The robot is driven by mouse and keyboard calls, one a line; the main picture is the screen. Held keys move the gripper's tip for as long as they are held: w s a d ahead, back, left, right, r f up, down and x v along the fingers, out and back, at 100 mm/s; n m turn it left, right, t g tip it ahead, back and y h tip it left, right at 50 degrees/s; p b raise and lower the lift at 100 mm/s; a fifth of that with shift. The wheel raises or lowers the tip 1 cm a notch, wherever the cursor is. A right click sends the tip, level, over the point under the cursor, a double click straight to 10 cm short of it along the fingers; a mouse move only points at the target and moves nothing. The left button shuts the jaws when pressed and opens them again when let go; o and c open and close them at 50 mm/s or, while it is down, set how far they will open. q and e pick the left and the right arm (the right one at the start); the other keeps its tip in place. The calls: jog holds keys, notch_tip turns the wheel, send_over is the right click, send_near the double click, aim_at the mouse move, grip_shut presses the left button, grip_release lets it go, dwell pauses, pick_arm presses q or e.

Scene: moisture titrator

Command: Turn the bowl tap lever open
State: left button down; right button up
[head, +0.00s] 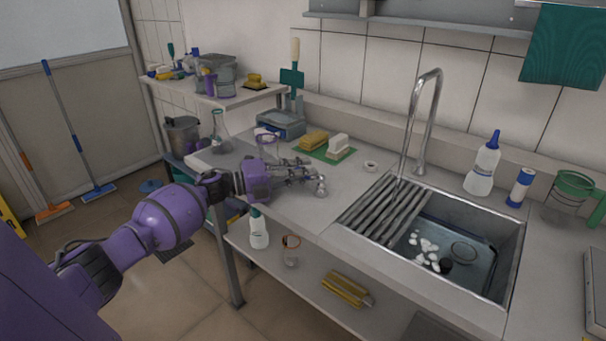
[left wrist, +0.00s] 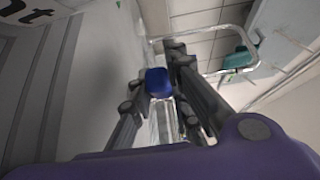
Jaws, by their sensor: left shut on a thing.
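The tall silver sink tap (head: 430,115) rises in an arch at the back of the sink. I cannot make out its lever in the head view. My left gripper (head: 302,175) is over the counter left of the sink, well apart from the tap's spout. A small silver piece (head: 320,188) shows at its fingertips. In the left wrist view the fingers (left wrist: 160,100) close around a small thing with a blue end (left wrist: 158,82). I cannot tell whether this is the lever. My right gripper is in neither view.
The sink (head: 508,265) holds white pieces, with a ribbed drainer (head: 378,210) over its left part. A white bottle (head: 484,168) and a blue-and-white tube (head: 520,188) stand behind the sink.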

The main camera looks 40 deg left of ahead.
pick_arm(q)
jog(key=c, duration=1.6)
grip_release()
jog(key=shift+d, duration=0.1)
jog(key=shift+c, duration=0.2)
jog(key=shift+s, duration=0.1)
jog(key=shift+s+a, duration=0.25)
jog(key=shift+a, duration=0.1)
jog(key=v, duration=1.1)
